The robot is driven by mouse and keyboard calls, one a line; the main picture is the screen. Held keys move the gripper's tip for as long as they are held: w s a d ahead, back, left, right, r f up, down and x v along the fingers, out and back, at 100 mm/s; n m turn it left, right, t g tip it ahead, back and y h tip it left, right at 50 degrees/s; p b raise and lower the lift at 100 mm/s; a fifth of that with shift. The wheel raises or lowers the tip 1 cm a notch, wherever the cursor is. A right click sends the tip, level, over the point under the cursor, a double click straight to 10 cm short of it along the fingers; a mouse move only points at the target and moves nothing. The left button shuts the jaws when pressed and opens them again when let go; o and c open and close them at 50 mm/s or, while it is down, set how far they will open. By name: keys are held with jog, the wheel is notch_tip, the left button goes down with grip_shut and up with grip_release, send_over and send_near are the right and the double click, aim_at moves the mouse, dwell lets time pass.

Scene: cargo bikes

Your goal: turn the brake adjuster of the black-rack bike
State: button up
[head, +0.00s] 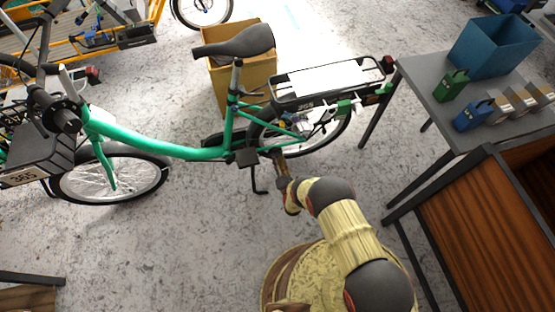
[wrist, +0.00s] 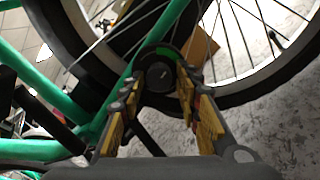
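The black-rack bike has a green frame (head: 165,150) and a black rear rack (head: 330,79); it stands upright on its kickstand. In the wrist view, a round dark knob (wrist: 161,77), apparently the brake adjuster, has a pale mark on its face and a green arc around its upper edge. It sits close to the rear wheel's spokes (wrist: 235,40). My gripper (wrist: 163,82) is open, with one yellow-padded finger on each side of the knob. I cannot tell whether the fingers touch it. In the head view, my gripper (head: 281,164) reaches the bike's lower rear, and the knob is hidden.
A grey table (head: 425,90) at the right holds a blue bin (head: 492,46), a small green box (head: 451,85) and a small blue box (head: 473,115). A brown cabinet (head: 485,215) stands at lower right. A cardboard box (head: 240,80) is behind the bike. The floor at lower left is mostly clear.

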jog(key=shift+o, duration=0.7)
jog(key=v, duration=1.2)
jog(key=shift+r, duration=0.1)
